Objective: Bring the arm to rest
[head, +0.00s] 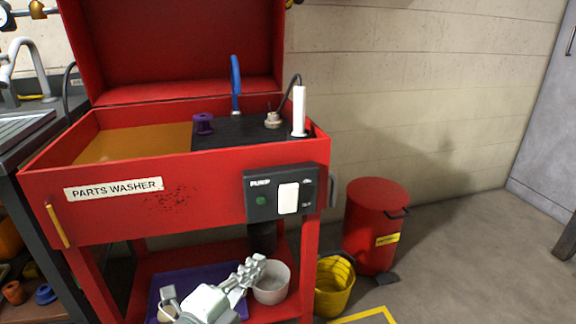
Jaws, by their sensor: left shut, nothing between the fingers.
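My left gripper (257,266) is low in the head view, in front of the parts washer's lower shelf. Its fingers are shut and hold nothing. My pale arm comes up to it from the bottom edge. The gripper overlaps the purple tray (165,278) and the white bucket (275,288) in the picture; I cannot tell whether it touches either. My right gripper is not in view.
The red parts washer (100,225) stands ahead with its lid open, and a purple spool-like part (203,123) sits in it. A yellow bucket (334,287) and a red bin (374,228) stand to the right. A sink counter (30,135) is at left. The floor (465,265) at right is clear.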

